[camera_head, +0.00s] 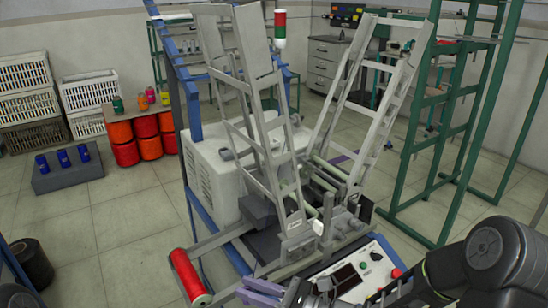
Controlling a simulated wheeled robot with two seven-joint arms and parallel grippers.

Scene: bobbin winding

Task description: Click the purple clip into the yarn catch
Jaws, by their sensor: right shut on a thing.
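The purple clip (262,287) shows at the bottom of the view, left of the control panel. My right gripper (289,293) reaches in from the lower right and is shut on the clip; its fingers are small and partly cut off by the bottom edge. The winding machine (240,172) stands in the middle, with light metal frames rising above it. I cannot make out the yarn catch for certain among the small metal parts at the machine's front. My left gripper is not in view.
A red yarn bobbin (187,273) sits on the machine's front left arm, close to the clip. The control panel (360,272) lies beside my right arm. A green rack (451,130) stands to the right. A grey block with blue bobbins (68,174) is on the floor, left.

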